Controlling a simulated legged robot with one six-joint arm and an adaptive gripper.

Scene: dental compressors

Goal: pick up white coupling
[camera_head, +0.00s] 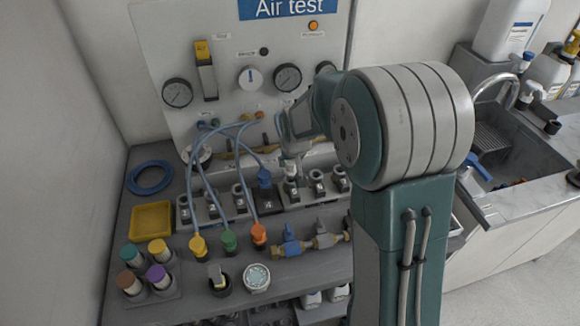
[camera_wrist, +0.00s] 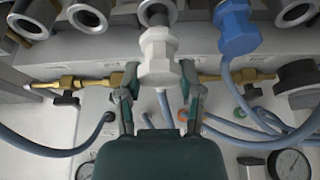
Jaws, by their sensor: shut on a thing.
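The white coupling (camera_wrist: 158,58) is a faceted plastic piece between my two fingers in the wrist view. Its far end lines up with a metal ring socket (camera_wrist: 155,12); I cannot tell whether it is still seated there. My gripper (camera_wrist: 159,78) is shut on the coupling, one finger on each side. In the head view my gripper (camera_head: 293,150) reaches down over the numbered socket row, just right of the blue coupling, and largely hides the white coupling.
The blue coupling (camera_wrist: 236,32) with its hose stands close beside my fingers. Blue hoses (camera_head: 198,175) arc from the gauge panel (camera_head: 225,95) to yellow, green and orange fittings. A yellow tray (camera_head: 151,221) and capped jars (camera_head: 158,250) are at left; a sink (camera_head: 515,150) is at right.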

